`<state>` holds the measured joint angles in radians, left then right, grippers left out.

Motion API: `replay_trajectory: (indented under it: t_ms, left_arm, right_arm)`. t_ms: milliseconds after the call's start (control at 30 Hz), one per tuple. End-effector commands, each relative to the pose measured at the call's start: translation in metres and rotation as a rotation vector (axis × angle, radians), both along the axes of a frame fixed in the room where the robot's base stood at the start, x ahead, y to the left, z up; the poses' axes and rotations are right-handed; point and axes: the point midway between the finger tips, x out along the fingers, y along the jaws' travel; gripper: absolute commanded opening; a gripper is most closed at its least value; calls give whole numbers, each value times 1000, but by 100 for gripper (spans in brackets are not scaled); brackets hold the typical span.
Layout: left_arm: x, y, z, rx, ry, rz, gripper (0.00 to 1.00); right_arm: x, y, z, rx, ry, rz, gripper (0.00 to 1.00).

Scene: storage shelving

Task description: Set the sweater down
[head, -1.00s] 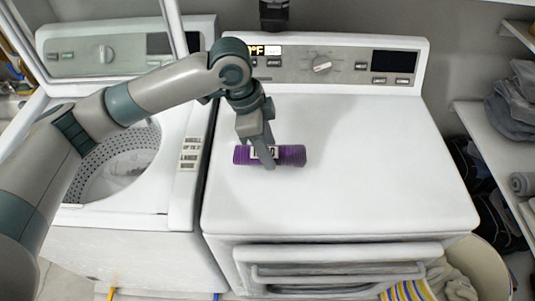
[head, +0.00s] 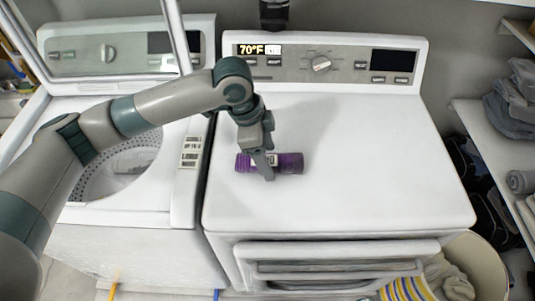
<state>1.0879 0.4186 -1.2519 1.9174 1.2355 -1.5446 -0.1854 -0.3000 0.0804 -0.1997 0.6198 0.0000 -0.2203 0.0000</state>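The sweater looks like a small purple ribbed roll (head: 289,163), lying crosswise over the white top of the dryer (head: 350,180), left of its middle. My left gripper (head: 267,168) points down at the middle of the roll, with a finger across its front and a pale patch partly covered. The gripper appears shut on the roll; the far finger is hidden. The roll is at or very near the dryer top; I cannot tell whether it touches. My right gripper is not in view.
An open washer (head: 185,190) stands left, under my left arm. The dryer's control panel (head: 340,62) rises at the back. Shelves with folded grey clothes (head: 515,105) are at the right, above a laundry basket (head: 485,260). The dryer top's right side is clear.

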Motion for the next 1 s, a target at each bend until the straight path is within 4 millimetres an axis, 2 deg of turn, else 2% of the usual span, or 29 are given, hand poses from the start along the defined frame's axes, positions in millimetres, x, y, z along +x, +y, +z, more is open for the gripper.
replay_trajectory:
  t_ms: [233,367,567,800,1000]
  left_arm:
    - [0,0,4,-1,-1,0,65]
    - [1,3,14,-1,-3,0,65]
    - [2,11,42,-2,-5,1,65]
    - [2,23,84,-1,-4,1,65]
    - [1,29,109,-1,-2,1,65]
  right_arm:
    - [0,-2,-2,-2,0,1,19]
    - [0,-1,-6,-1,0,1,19]
    - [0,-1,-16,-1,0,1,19]
    - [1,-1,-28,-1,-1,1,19]
    - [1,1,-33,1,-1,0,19]
